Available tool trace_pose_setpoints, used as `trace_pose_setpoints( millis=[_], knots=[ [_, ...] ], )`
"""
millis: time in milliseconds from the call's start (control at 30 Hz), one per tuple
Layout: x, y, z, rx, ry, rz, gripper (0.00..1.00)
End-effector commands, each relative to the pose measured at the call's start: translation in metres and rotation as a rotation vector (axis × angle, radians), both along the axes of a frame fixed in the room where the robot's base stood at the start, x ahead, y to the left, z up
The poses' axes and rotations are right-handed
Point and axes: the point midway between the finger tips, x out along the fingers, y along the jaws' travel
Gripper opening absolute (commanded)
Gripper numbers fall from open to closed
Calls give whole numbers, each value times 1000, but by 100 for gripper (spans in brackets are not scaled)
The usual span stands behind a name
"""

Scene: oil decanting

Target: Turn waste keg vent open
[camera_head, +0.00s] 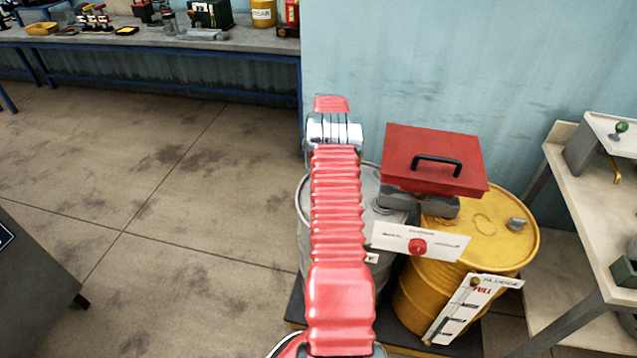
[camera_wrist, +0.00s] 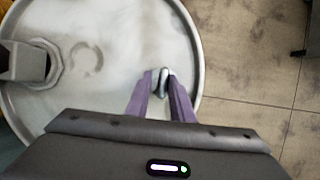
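The grey drum (camera_head: 304,213) stands on a dark pallet, partly hidden behind my red arm. Its round lid (camera_wrist: 105,88) fills much of the wrist view. A small grey vent (camera_wrist: 161,82) stands near the lid's right edge. My gripper (camera_wrist: 161,76) has its two purple-grey fingers on either side of the vent, with little gap. Whether they press on it is not clear. In the head view, the gripper and vent are hidden. A yellow drum (camera_head: 510,255) stands beside the grey one, with a small grey fitting (camera_head: 516,224) on its lid.
A red box (camera_head: 433,155) with a black handle sits above both drums. A white card (camera_head: 421,242) with a red knob is in front, and another label card (camera_head: 472,310) leans at the yellow drum. A bench (camera_head: 590,190) stands right; floor (camera_head: 150,200) at left is clear.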

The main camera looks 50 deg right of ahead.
Motion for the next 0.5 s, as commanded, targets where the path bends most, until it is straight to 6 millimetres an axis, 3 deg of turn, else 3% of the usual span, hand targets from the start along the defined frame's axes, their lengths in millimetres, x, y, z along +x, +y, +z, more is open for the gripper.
trace_pose_setpoints(
  millis=[167,500],
  knots=[
    [1,1,-1,1,-1,1,31],
    [3,0,1,-3,-6,0,31]
  ],
)
